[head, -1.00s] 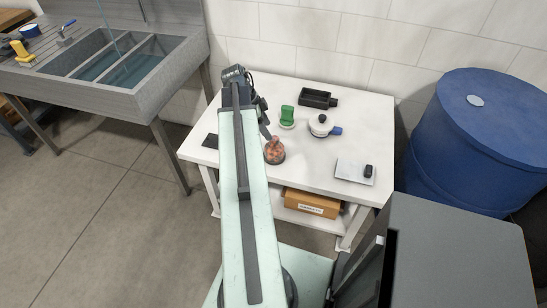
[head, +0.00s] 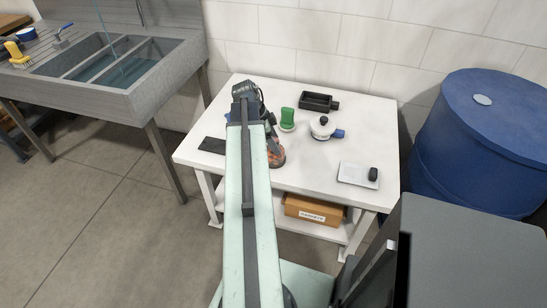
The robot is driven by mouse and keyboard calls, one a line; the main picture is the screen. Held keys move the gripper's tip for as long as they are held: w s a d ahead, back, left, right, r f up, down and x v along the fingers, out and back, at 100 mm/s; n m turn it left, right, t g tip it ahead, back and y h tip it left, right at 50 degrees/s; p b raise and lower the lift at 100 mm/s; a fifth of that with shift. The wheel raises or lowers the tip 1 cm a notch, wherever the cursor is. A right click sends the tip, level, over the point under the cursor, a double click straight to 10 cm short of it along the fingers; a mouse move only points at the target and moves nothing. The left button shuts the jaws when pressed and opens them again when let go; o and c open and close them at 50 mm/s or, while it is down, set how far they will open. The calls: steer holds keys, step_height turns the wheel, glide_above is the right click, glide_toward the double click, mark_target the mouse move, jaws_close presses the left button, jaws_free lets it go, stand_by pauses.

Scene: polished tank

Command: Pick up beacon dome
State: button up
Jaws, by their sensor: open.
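The beacon dome is most likely the reddish-orange dome on a dark round base (head: 277,156), near the front-left part of the white table (head: 310,178). My gripper (head: 272,143) is at the end of my pale green arm, just above and left of the dome. It covers part of the dome's top and left side. I cannot tell from this view whether the fingers touch it. The fingers are small and partly hidden by the arm.
A green-topped item (head: 287,119), a white round item with a blue handle (head: 322,128), a black tray (head: 318,102), a white plate with a black object (head: 357,174) and a dark flat pad (head: 212,145) share the table. A sink (head: 135,105) stands left, a blue barrel (head: 470,140) right.

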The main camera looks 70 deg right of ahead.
jaws_close()
steer(key=shift+r, duration=0.1)
step_height(320, 180, up, 10)
steer(key=p, duration=1)
